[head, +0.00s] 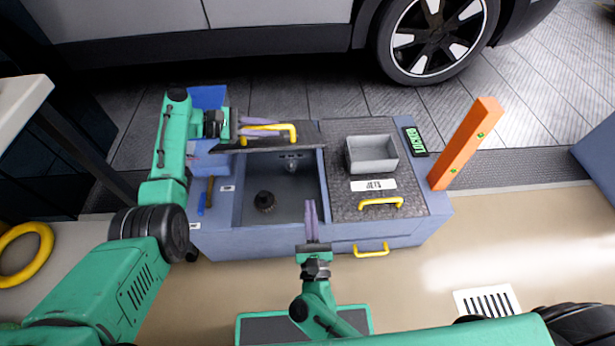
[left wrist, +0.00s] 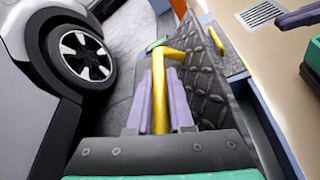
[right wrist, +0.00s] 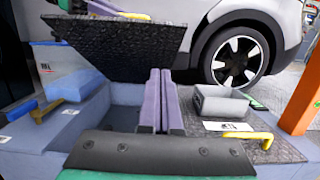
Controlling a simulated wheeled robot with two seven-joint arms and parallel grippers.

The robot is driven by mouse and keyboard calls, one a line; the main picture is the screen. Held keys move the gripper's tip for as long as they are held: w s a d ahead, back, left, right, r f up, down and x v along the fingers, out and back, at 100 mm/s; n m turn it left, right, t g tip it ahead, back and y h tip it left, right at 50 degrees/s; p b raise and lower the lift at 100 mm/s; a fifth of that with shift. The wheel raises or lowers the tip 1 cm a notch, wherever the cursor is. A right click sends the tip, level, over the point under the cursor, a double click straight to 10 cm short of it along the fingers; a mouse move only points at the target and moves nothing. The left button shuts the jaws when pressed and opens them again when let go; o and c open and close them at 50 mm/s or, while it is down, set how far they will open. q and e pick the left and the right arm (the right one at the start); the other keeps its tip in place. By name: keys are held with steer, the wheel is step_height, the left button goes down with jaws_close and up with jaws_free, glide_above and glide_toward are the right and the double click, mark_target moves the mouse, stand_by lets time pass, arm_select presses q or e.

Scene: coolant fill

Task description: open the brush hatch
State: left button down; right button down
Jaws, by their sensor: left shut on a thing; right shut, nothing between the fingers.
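The brush hatch lid (right wrist: 125,45) is a dark, quilted metal panel standing raised over an open bin (head: 295,205) in a blue-grey cabinet. In the head view the lid (head: 275,147) shows nearly edge-on behind the opening. My left gripper (head: 268,127) is shut on the lid's yellow handle (head: 290,130); the handle also shows between its fingers in the left wrist view (left wrist: 160,90). A dark round brush (head: 264,200) sits on the bin floor. My right gripper (head: 311,205) is shut and empty over the front edge of the opening.
A second, closed quilted lid (head: 345,205) with a yellow handle (head: 380,202) bears a grey tray (head: 371,155). An orange post (head: 466,145) stands at the right. A blue bin (head: 208,97) is at the back left. A car wheel (head: 438,38) is behind.

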steer(key=w+r, duration=0.5)
steer(key=w, duration=0.6)
steer(key=shift+w, duration=0.3)
